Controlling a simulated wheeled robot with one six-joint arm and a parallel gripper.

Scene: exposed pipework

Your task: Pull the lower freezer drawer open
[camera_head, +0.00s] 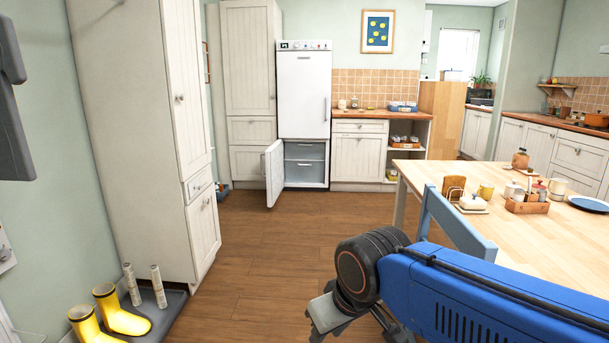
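A white fridge-freezer (304,95) stands against the back wall, far across the room. Its lower freezer door (274,172) is swung open to the left. Inside are two drawers, an upper one (304,151) and the lower freezer drawer (304,172). The lower drawer looks pushed in, but it is small and its handle cannot be made out. My blue arm with its dark round joint (366,268) reaches in from the lower right, far from the freezer.
Open wooden floor (262,245) lies between me and the freezer. A tall cream cupboard (140,130) stands at left, with yellow boots (122,315) on a dark mat near it. A wooden table (420,172) and blue chair (455,225) stand at right.

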